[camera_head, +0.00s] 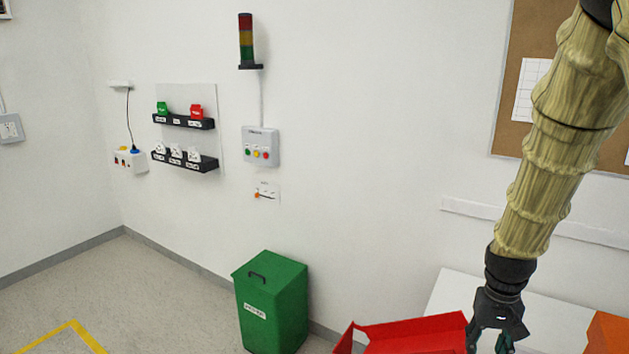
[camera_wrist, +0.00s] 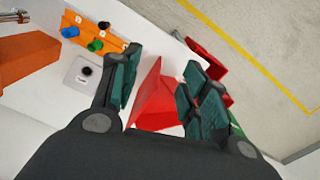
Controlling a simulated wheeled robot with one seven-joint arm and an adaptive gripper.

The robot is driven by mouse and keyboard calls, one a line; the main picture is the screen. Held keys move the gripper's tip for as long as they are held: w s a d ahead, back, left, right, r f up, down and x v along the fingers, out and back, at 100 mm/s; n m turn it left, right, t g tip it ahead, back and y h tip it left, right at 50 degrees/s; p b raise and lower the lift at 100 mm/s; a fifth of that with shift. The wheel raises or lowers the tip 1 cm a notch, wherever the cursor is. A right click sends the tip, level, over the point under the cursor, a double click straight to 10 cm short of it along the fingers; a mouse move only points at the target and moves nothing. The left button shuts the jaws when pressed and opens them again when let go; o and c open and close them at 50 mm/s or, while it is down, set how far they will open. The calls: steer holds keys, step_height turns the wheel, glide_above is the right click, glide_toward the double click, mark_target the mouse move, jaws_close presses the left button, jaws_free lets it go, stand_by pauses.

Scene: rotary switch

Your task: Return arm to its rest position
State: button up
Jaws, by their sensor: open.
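My gripper (camera_head: 495,340) hangs from my ribbed tan arm at the lower right of the head view, fingers down and partly cut off by the frame edge. In the wrist view its dark green fingers (camera_wrist: 160,72) are spread apart with nothing held between them. Beyond the fingers is a white table (camera_wrist: 120,15). A grey box with a black knob (camera_wrist: 85,71) lies left of the fingers. An orange panel (camera_wrist: 95,37) with blue, green and dark knobs is near it. My gripper appears clear of these things.
A red open container (camera_head: 415,335) stands left of my gripper. A green bin (camera_head: 272,305) stands on the floor by the wall. Wall shelves (camera_head: 183,122), a grey button box (camera_head: 260,147) and a signal tower (camera_head: 246,40) are farther left. The left floor is open.

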steer(key=s+a+f+n+b, duration=0.1)
steer(key=s+f, duration=0.2)
steer(key=f, duration=0.5)
steer(key=s+a+f, duration=0.2)
steer(key=f, duration=0.6)
steer(key=s+a+f+n+b, duration=0.1)
steer(key=s+a+f, duration=0.4)
steer(key=s+f, duration=0.6)
steer(key=s+a+f+b, duration=0.2)
steer(key=s+a+f, duration=0.3)
steer(key=s+f, duration=0.7)
steer(key=shift+s+a+f+n, duration=0.2)
steer(key=shift+s+f+n, duration=0.1)
steer(key=shift+s+n, duration=0.1)
